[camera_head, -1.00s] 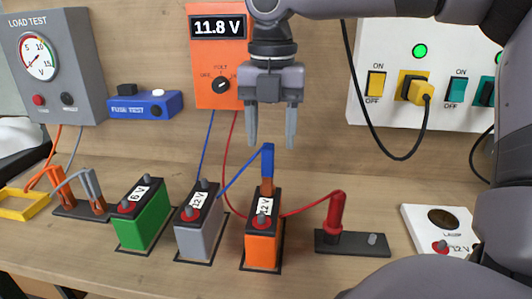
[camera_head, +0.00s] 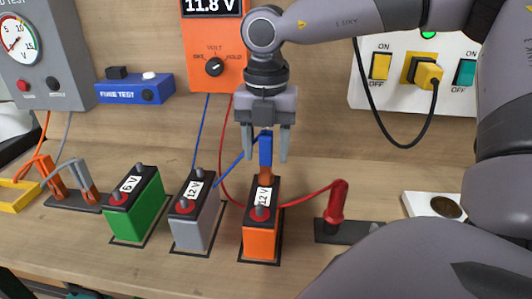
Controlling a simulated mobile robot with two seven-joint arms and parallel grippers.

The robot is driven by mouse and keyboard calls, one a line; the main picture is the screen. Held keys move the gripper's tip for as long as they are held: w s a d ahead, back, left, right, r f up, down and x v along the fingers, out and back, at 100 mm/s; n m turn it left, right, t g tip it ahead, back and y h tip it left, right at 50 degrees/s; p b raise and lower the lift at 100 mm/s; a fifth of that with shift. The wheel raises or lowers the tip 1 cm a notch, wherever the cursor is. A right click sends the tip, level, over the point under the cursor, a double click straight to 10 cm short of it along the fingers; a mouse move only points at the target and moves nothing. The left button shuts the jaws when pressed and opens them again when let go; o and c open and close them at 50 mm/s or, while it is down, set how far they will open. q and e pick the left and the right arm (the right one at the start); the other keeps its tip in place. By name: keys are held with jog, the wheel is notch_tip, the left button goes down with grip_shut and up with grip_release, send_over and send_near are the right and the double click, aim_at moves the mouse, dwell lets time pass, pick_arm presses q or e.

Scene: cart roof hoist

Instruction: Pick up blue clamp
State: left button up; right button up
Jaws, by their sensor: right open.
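The blue clamp (camera_head: 265,150) stands upright on the rear terminal of the orange 12 V battery (camera_head: 260,239), with an orange-brown lower part. A blue cable runs from it toward the multimeter. My right gripper (camera_head: 264,155) is open and points down, its two fingers on either side of the clamp's top. I cannot tell whether a finger touches it. My left gripper does not show.
A grey 12 V battery (camera_head: 194,229) and a green 6 V battery (camera_head: 136,213) stand to the left. The red clamp (camera_head: 335,203) stands on a dark block at right, its cable crossing to the orange multimeter (camera_head: 213,80). A switch panel (camera_head: 450,97) is behind.

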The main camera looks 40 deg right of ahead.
grip_shut()
jog(key=shift+r, duration=0.1)
notch_tip(320, 180, up, 20)
jog(key=p, duration=0.1)
dwell(0.5)
jog(key=shift+p, duration=0.4)
dwell(0.5)
